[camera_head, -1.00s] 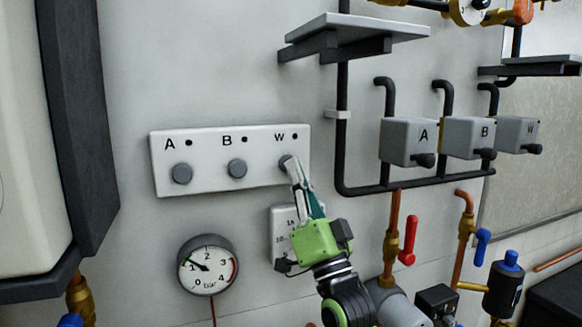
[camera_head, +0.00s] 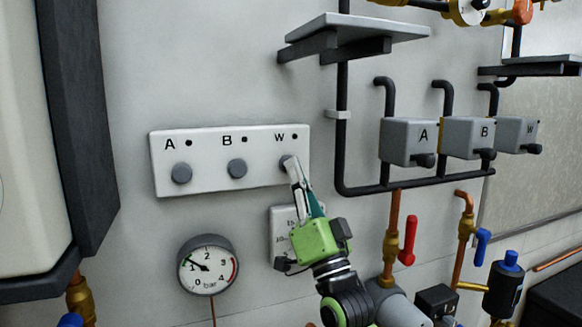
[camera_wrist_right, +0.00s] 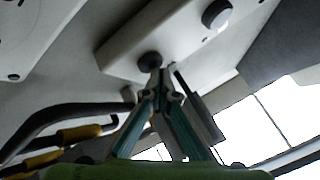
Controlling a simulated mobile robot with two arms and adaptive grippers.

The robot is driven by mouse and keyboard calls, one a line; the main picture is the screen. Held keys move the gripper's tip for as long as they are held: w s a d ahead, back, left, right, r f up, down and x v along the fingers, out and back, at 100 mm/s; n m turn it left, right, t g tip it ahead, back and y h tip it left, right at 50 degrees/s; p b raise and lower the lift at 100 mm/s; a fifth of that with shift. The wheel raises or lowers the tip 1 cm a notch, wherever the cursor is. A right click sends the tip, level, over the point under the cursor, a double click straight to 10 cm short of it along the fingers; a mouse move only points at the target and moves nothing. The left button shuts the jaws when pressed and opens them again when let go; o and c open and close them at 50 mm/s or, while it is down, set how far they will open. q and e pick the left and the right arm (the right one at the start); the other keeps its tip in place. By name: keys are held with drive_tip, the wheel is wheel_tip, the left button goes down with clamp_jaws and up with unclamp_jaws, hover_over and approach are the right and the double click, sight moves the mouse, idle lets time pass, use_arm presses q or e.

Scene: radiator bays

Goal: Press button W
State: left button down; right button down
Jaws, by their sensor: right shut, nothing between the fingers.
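The white button panel (camera_head: 205,150) is on the wall, with round grey buttons under the letters A, B and W. Button W (camera_head: 284,161) is the rightmost, partly hidden by my right gripper (camera_head: 291,164). The gripper is shut and empty, its fingertips at the button's lower right edge. In the right wrist view, the shut fingertips (camera_wrist_right: 158,71) are right by the dark button W (camera_wrist_right: 149,61), seeming to touch it. I cannot tell how far the button is pushed in. Small dark dots sit beside the letters. My left gripper is not in view.
A pressure gauge (camera_head: 207,265) hangs below the panel. A grey box (camera_head: 283,238) is partly behind my right gripper. Valve boxes A (camera_head: 405,140), B and W with dark pipes are at right. A grey shelf (camera_head: 355,28) juts out above.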

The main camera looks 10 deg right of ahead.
drive_tip(key=shift+w, duration=0.25)
drive_tip(key=shift+s, duration=0.15)
drive_tip(key=shift+s+f, duration=0.1)
drive_tip(key=shift+s, duration=0.2)
idle(0.3)
drive_tip(key=s+p, duration=0.1)
drive_tip(key=s, duration=0.2)
drive_tip(key=s+d, duration=0.1)
drive_tip(key=s, duration=0.1)
drive_tip(key=shift+s+d+p, duration=0.1)
drive_tip(key=shift+s+p, duration=0.3)
